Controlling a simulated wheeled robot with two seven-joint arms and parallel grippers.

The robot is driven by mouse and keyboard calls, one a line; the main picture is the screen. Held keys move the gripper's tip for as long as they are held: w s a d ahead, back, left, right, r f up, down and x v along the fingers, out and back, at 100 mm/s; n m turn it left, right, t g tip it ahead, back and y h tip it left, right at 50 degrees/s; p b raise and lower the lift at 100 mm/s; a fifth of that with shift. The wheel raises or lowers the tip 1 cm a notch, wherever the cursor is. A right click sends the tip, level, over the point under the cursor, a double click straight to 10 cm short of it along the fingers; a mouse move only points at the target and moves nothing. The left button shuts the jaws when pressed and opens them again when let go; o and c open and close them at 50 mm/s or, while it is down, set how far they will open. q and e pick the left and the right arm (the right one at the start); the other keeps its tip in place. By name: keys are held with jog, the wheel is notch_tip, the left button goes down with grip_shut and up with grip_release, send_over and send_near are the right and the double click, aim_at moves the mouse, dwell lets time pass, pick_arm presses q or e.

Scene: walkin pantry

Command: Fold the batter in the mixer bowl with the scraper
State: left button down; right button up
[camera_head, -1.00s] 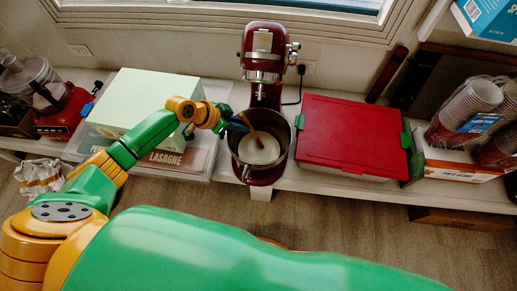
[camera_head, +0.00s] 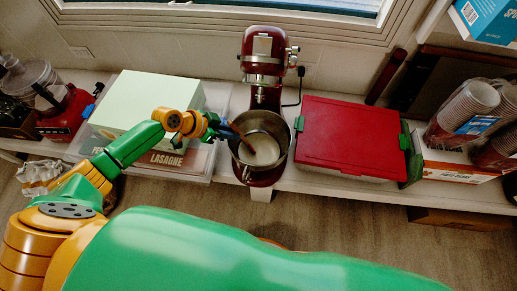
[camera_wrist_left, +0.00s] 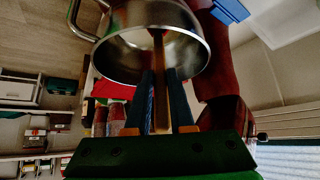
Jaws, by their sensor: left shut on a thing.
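The steel mixer bowl (camera_head: 281,135) sits on the red stand mixer (camera_head: 264,55), with white batter (camera_head: 262,150) inside. My left gripper (camera_head: 225,130) is at the bowl's left rim, shut on the brown scraper (camera_head: 240,136). The scraper leans over the rim, its lower end reaching toward the batter. In the left wrist view, the scraper (camera_wrist_left: 159,85) lies between the blue fingers of my left gripper (camera_wrist_left: 161,95), with the bowl (camera_wrist_left: 110,58) beyond. The scraper's tip is hard to make out. My right gripper is not in view.
A red-lidded box (camera_head: 350,135) stands right of the mixer. A pale green box (camera_head: 145,100) and a lasagne package (camera_head: 165,158) lie to the left. Stacked cups (camera_head: 468,105) stand at the far right. A food processor (camera_head: 45,90) is at far left.

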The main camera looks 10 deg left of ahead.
pick_arm(q)
jog(key=shift+s+d+p, duration=0.4)
jog(key=shift+s+p, duration=0.15)
jog(key=shift+s, duration=0.05)
jog(key=shift+s+d+p, duration=0.35)
jog(key=shift+s+p, duration=0.15)
jog(key=shift+s, duration=0.1)
jog(key=shift+d+p, duration=0.45)
jog(key=shift+d, duration=0.4)
jog(key=shift+w+d, duration=0.5)
jog(key=shift+d, duration=0.2)
